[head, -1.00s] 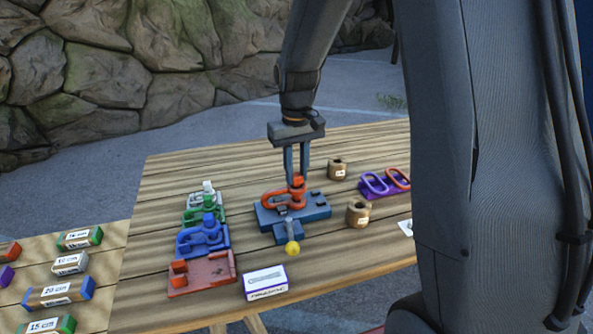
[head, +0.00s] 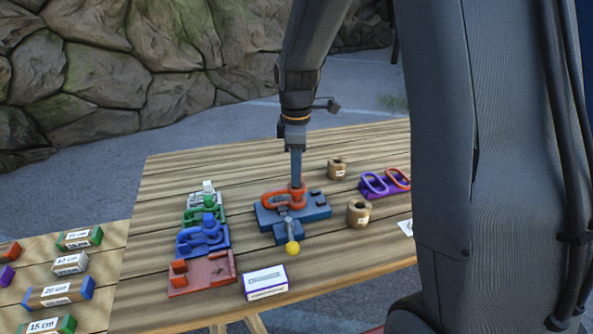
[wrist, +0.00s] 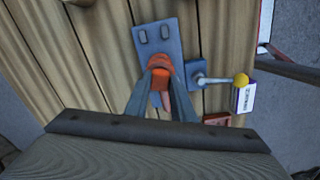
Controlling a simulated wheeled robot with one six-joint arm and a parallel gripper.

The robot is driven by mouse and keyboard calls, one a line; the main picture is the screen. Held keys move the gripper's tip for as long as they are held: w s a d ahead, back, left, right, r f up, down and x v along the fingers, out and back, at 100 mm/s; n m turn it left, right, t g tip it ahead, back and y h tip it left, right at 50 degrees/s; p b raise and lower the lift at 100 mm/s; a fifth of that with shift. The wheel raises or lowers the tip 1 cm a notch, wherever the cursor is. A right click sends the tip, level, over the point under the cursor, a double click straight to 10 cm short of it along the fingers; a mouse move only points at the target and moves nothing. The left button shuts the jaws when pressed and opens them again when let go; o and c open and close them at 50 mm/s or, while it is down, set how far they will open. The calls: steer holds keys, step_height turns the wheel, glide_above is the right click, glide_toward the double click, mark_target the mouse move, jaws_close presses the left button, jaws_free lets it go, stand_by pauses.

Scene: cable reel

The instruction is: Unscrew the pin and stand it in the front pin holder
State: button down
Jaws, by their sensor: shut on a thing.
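An orange-red shackle (head: 284,201) sits on the blue-grey clamp block (head: 316,213) in the middle of the table. My gripper (head: 297,184) points straight down over it. In the wrist view my gripper (wrist: 161,76) is shut on the orange pin (wrist: 161,84) of the shackle. The fingers hide much of the pin, so I cannot tell how deep its thread sits. Two tan round pin holders with holes in their tops stand to the right: the front pin holder (head: 358,214) nearer me and the back one (head: 337,168) farther off.
A lever with a yellow knob (head: 292,248) sticks out from the block's front. Coloured shackle trays (head: 204,283) line the left, a white box (head: 265,283) the front, and a purple rack (head: 372,192) the right. Bare planks lie between block and holders.

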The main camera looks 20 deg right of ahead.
steer(key=n, duration=0.4)
steer(key=shift+r, duration=0.1)
steer(key=shift+r+p, duration=0.15)
steer(key=shift+p, duration=0.25)
steer(key=m, duration=0.5)
steer(key=shift+m, duration=0.3)
steer(key=shift+r+p, duration=3.05)
steer(key=shift+r, duration=0.85)
